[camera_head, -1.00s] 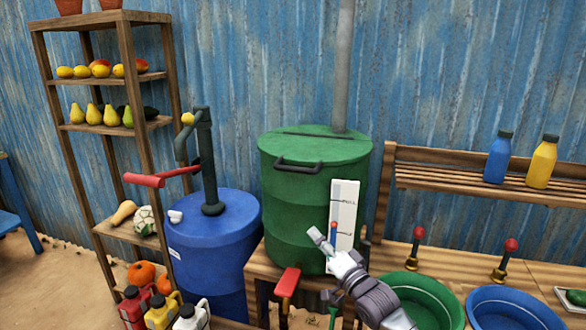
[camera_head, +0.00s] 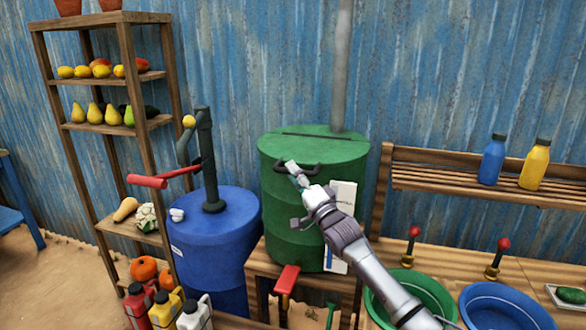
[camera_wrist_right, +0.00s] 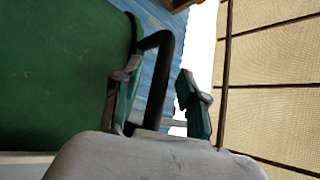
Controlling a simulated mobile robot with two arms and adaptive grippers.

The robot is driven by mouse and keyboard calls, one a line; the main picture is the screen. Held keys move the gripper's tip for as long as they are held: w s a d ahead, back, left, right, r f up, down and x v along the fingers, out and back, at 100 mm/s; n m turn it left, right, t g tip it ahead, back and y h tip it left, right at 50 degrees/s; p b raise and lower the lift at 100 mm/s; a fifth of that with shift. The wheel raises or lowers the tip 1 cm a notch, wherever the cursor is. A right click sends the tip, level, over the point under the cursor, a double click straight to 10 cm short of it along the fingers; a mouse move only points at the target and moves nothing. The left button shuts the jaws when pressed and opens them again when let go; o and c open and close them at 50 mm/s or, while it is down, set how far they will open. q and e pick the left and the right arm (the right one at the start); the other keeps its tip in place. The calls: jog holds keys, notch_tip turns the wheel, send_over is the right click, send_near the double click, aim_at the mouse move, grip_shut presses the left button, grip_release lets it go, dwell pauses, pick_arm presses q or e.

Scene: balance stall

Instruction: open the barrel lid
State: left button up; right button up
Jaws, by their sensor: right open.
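The green barrel (camera_head: 282,215) stands on a wooden stand, with its green lid (camera_head: 325,150) shut on top. The lid's black handle (camera_head: 311,170) is at the front edge and is partly hidden by my right gripper (camera_head: 296,192). This gripper is open in front of the barrel, by the handle. In the right wrist view the bent black handle (camera_wrist_right: 160,75) runs between the two spread fingers, nearer the left one, and the barrel's green surface (camera_wrist_right: 60,75) fills the left side. My left gripper is not in view.
A white gauge (camera_head: 342,200) on the barrel is partly behind my right arm. A blue barrel (camera_head: 215,235) with a pump and red handle stands to the left. Green (camera_head: 435,290) and blue (camera_head: 505,305) basins are at right. A grey pipe (camera_head: 342,75) rises behind.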

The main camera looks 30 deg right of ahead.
jog(key=shift+w+r, duration=0.2)
jog(key=shift+w, duration=0.35)
grip_shut()
